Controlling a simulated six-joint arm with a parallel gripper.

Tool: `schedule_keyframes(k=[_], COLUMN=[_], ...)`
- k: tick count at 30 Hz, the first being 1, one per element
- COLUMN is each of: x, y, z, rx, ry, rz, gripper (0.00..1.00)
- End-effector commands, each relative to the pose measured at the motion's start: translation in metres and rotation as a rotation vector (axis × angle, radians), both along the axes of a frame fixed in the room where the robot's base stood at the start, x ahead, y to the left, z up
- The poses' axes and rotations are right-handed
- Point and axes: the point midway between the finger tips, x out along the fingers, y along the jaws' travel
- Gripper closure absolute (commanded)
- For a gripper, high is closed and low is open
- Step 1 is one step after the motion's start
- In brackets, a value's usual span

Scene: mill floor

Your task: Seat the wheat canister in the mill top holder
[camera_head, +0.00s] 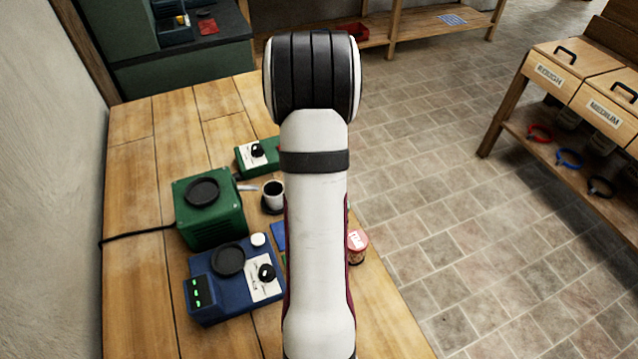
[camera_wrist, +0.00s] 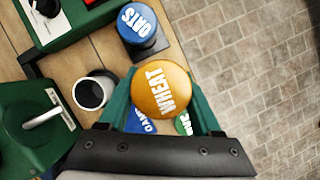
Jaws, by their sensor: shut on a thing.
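The wheat canister (camera_wrist: 160,96) shows in the wrist view by its round orange lid marked WHEAT. My gripper (camera_wrist: 161,84) is shut on it, with a green finger on each side. In the head view my own arm hides the gripper and this canister. The mill is a green box (camera_head: 213,222) at the left of the bench, with a dark round holder (camera_head: 201,191) on top; the holder looks empty. Part of a green machine with a metal spout (camera_wrist: 42,120) shows at the left of the wrist view.
A blue-lidded OATS canister (camera_wrist: 137,22) stands beyond the held one. A cup (camera_head: 272,195) stands beside the mill.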

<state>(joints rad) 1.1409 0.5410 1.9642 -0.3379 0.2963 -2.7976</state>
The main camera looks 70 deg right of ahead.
Motion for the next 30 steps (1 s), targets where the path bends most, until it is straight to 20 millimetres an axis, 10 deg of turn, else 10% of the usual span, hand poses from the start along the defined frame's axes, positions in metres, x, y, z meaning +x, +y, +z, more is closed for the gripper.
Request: schedule_keyframes(k=[8, 19, 30], x=[0.039, 0.179, 0.206], y=[0.016, 0.127, 0.166], z=[0.037, 0.099, 0.103], rx=[0.014, 0.017, 0.001], ry=[-0.001, 0.006, 0.003], rz=[0.021, 0.024, -0.001], gripper=[1.0, 1.0, 1.0])
